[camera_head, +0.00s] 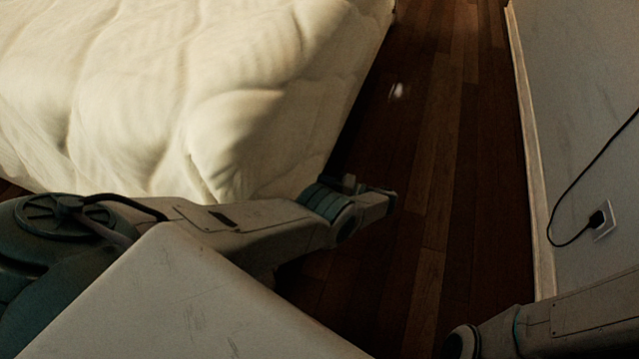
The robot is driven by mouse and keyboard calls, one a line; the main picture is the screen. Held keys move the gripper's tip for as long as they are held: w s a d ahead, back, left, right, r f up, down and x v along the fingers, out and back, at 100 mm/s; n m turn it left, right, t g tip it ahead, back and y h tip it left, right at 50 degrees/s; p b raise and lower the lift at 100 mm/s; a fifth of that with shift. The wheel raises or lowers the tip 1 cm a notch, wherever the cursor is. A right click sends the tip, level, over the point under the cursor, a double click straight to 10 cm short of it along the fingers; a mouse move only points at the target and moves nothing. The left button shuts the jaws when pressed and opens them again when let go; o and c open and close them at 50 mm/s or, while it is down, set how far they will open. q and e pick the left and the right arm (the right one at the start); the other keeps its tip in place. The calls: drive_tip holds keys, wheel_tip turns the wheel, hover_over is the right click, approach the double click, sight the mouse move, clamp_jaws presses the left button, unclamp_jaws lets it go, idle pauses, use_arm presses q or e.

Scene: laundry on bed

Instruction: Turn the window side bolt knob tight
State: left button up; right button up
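No window and no side bolt knob show in this view. My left arm comes in from the left, and its gripper (372,198) is over the dark floor, just off the corner of the bed. I see this gripper from the side, and its fingertips are too dark and small to tell whether they are open or shut. I see nothing clearly held in it. Part of my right arm shows in the bottom right corner, but its gripper is not visible.
A bed with a cream quilted cover (215,85) fills the upper left. A dark wooden floor (440,170) runs between it and the grey wall (580,90). A socket (605,220) with a black cable (570,190) is on the wall. The floor strip looks clear.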

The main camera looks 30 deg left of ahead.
idle(0.3)
use_arm(q)
drive_tip(key=o, duration=1)
drive_tip(key=shift+c, duration=0.2)
drive_tip(key=shift+d, duration=0.15)
